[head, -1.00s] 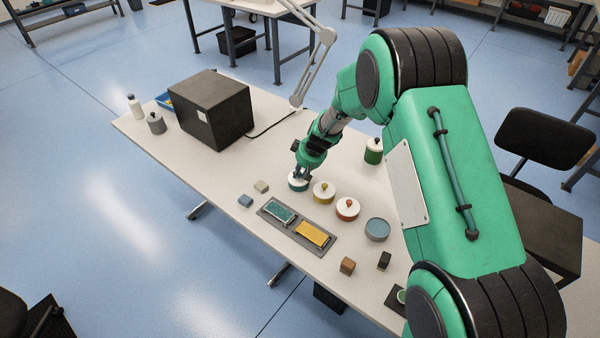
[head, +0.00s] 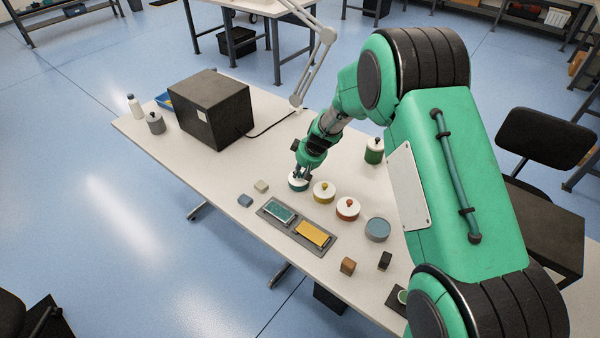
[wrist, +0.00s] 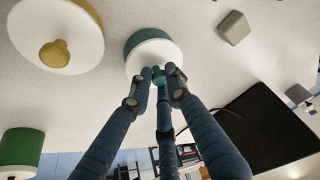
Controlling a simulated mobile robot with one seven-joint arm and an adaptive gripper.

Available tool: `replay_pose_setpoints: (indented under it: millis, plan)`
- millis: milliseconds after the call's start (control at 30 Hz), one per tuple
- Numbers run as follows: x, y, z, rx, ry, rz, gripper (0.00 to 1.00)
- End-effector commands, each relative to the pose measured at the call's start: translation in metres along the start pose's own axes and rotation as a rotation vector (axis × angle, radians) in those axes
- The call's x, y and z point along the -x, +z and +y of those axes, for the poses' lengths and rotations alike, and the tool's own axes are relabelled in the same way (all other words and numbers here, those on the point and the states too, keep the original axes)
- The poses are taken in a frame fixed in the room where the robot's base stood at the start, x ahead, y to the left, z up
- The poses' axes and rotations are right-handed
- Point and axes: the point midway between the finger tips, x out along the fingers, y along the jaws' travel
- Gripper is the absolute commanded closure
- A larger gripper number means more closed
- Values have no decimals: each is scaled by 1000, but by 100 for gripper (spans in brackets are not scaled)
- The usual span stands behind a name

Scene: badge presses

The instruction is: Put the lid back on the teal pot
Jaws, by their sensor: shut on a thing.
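The teal pot (head: 297,187) stands on the white table, left of the yellow pot. Its white lid (wrist: 155,57) is over the pot's mouth, with the teal side (wrist: 146,40) showing behind it in the wrist view. My gripper (head: 300,175) comes down from above, its fingers shut on the lid's small teal knob (wrist: 158,77). The lid looks level with the rim; I cannot tell if a thin gap is left. The fingers hide part of the lid.
A yellow pot (head: 323,195) and an orange-brown pot (head: 347,213), both lidded, stand to the right, then an open grey-blue pot (head: 377,234). A dark tray (head: 270,213) lies in front. A green pot (head: 373,157) and a black box (head: 213,120) stand farther back.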

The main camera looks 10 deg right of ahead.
Motion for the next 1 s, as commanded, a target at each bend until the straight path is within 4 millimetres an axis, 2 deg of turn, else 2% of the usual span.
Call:
replay_pose_setpoints:
  millis: [300,333,400,667,800,1000]
  plan:
    - [0,0,0,0,0,0,100]
    - [0,0,0,0,0,0,77]
    - [0,0,0,0,0,0,63]
    - [0,0,0,0,0,0,61]
    - [0,0,0,0,0,-1,42]
    - [0,0,0,0,0,-1,42]
